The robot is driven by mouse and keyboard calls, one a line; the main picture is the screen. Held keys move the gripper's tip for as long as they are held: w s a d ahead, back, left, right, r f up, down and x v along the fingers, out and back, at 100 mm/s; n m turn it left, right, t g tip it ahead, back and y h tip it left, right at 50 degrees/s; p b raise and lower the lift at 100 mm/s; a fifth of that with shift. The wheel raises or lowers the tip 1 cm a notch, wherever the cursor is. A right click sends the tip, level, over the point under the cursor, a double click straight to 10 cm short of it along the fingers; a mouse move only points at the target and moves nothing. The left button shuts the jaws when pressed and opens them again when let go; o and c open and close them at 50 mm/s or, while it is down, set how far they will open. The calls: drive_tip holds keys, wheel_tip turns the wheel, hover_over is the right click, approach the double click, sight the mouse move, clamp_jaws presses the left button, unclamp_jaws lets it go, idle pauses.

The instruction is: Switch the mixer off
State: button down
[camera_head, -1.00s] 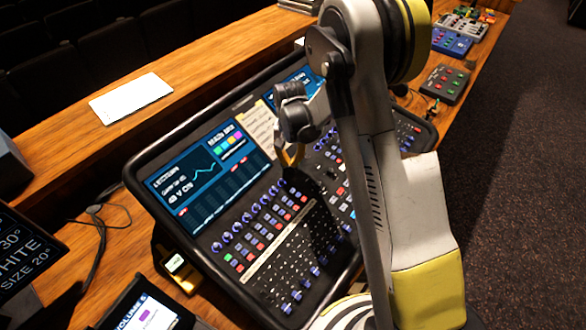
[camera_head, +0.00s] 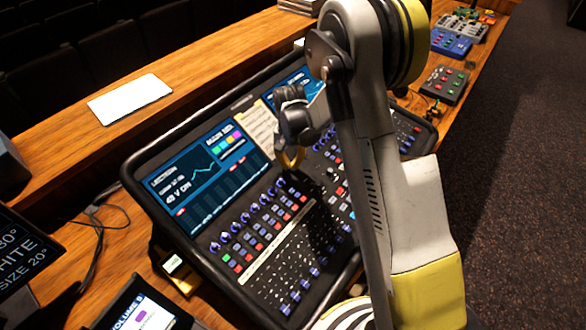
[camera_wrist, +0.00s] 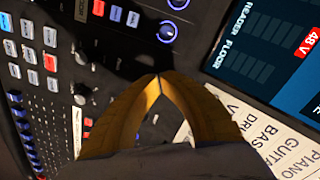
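The mixer (camera_head: 240,283) is a large black console with rows of knobs, coloured buttons and faders. Its left screen (camera_head: 208,178) is lit and reads 48 V ON; its other screen (camera_head: 297,80) is lit too, partly hidden by my arm. My gripper (camera_head: 291,160) is over the middle of the console, near the paper label sheet (camera_head: 257,127). In the wrist view my gripper's yellow fingers (camera_wrist: 158,76) meet at the tips with nothing between them, over the panel near a blue-ringed knob (camera_wrist: 167,31). I cannot tell whether the tips touch the panel.
A white sheet (camera_head: 130,98) lies on the wooden ledge behind. Small devices stand on the right, including a box with coloured buttons (camera_head: 445,85) and a blue one (camera_head: 451,42). A small display (camera_head: 140,310) is at the front left. My arm hides the console's right part.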

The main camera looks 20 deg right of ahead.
drive_tip(key=shift+f, duration=0.2)
drive_tip(key=shift+r, duration=0.1)
drive_tip(key=shift+w+a+r+p, duration=0.15)
drive_tip(key=shift+r+p, duration=0.65)
drive_tip(key=shift+r, duration=0.8)
drive_tip(key=shift+r+p, duration=0.8)
drive_tip(key=shift+r, duration=1)
drive_tip(key=shift+f, duration=0.1)
